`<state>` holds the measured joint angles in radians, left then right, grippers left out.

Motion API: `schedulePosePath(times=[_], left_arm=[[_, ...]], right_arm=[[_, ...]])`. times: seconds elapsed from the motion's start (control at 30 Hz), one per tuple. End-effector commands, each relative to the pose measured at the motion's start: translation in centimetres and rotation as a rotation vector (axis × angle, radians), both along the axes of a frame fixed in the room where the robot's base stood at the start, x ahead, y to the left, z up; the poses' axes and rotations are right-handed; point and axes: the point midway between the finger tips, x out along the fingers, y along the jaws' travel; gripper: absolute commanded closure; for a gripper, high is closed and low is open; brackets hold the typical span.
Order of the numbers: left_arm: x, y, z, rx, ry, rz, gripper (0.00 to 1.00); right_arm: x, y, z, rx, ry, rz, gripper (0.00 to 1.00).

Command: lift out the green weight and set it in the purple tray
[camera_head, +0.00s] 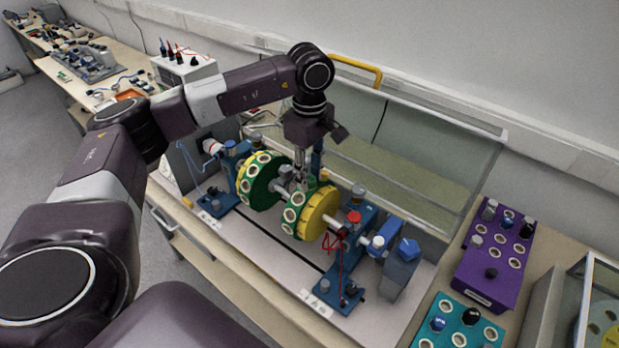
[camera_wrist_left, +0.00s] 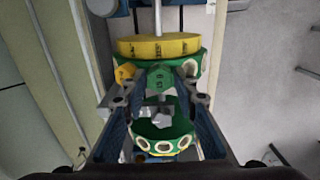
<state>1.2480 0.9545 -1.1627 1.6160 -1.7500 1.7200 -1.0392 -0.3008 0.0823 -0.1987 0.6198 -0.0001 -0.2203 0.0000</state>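A green knob-like piece (camera_wrist_left: 163,78), probably the green weight, sits at the rim of the near green-and-yellow disc (camera_head: 318,214). In the left wrist view it lies between my left fingers (camera_wrist_left: 156,88), which stand apart with no clear contact. In the head view my left gripper (camera_head: 303,172) points down between the two discs, and the green piece cannot be made out there. The purple tray (camera_head: 467,282) stands at the right with several grey, blue and black weights in some sockets; other sockets are empty. My right gripper is not in view.
The far disc (camera_head: 256,186) shares the shaft, close beside my left gripper. Blue bearing stands (camera_head: 338,288) flank the rotor. A clear guard (camera_head: 410,185) rises behind. A teal tray (camera_head: 447,306) lies in front of the purple one, and a glass-walled case (camera_head: 556,305) stands at right.

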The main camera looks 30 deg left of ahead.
Motion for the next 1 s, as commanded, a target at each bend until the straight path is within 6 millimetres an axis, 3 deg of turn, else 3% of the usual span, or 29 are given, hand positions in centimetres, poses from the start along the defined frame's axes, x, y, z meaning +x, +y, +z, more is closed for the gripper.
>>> schedulePosePath(times=[0.13, 0.3, 0.67, 0.87, 1.0], left_arm=[[0.0, 0.0, 0.0, 0.0, 0.0, 0.0, 0.73], [0.0, 0.0, 0.0, 0.0, 0.0, 0.001, 0.89], [0.1, 0.0, 0.3, -0.001, -0.002, 0.001, 0.89], [0.1, 0.0, 2.1, 0.0, -0.004, 0.001, 0.89], [0.2, -0.1, 5.1, -0.002, -0.009, 0.001, 0.89]], right_arm=[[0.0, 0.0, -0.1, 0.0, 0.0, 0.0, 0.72], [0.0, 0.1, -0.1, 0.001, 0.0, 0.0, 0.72], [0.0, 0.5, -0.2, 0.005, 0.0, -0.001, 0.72], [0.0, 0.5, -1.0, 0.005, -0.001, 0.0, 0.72], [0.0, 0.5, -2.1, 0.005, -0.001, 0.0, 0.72]])
